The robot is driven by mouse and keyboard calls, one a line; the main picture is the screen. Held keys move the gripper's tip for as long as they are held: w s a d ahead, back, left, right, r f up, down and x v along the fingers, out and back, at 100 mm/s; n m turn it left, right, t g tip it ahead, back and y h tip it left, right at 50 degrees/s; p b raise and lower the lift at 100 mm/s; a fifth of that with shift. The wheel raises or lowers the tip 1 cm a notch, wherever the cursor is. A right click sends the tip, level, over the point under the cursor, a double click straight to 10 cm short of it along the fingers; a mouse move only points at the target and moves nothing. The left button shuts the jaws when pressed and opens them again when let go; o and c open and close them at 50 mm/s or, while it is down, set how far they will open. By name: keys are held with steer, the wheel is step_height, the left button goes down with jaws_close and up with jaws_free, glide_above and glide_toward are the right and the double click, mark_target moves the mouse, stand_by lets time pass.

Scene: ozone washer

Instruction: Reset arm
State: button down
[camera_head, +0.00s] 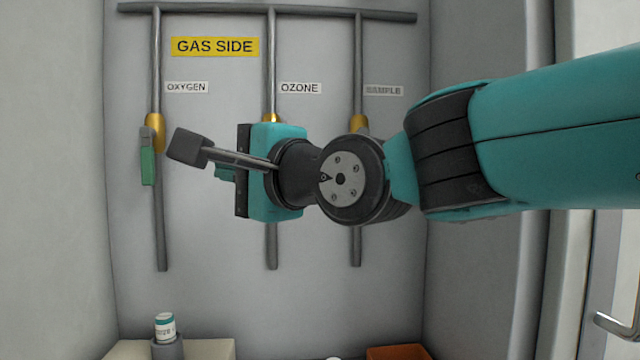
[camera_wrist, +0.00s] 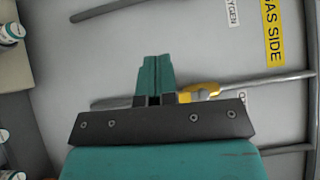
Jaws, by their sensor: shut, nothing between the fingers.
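My gripper (camera_head: 225,173) is in the middle of the head view, at the end of my teal and black arm, which reaches in from the right. In the wrist view its teal fingers (camera_wrist: 155,72) are together and empty. It is in front of the grey gas panel (camera_head: 200,290). The ozone valve's brass body (camera_head: 270,118) shows just above my wrist; in the wrist view it (camera_wrist: 203,91) lies behind and beside the fingers. I cannot tell the gap between them. The ozone valve's handle is not visible.
The oxygen valve (camera_head: 153,130) has a green handle hanging along its pipe. The sample valve (camera_head: 357,122) is partly hidden by my arm. A labelled bottle (camera_head: 165,327) stands in a grey holder below, near an orange-brown block (camera_head: 398,352). Side walls flank the panel.

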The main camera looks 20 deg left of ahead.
steer(key=w+d+f+n+h+p, duration=0.1)
steer(key=d+f+n+h+p, duration=0.25)
steer(key=d, duration=0.85)
steer(key=w+d+f+n+h+p, duration=0.1)
steer(key=d+f+n+h+p, duration=0.3)
steer(key=d, duration=0.8)
steer(key=s+d+f+n+g+h+p, duration=0.1)
steer(key=s+d+f+g+h, duration=0.1)
steer(key=s+d, duration=0.4)
steer(key=s+d+f+n+g+h+p, duration=0.2)
steer(key=s+d, duration=0.5)
steer(key=d, duration=0.4)
step_height(320, 180, down, 4)
steer(key=shift+s+r+g+h, duration=0.15)
steer(key=shift+s+g+h, duration=0.25)
steer(key=shift+h, duration=0.55)
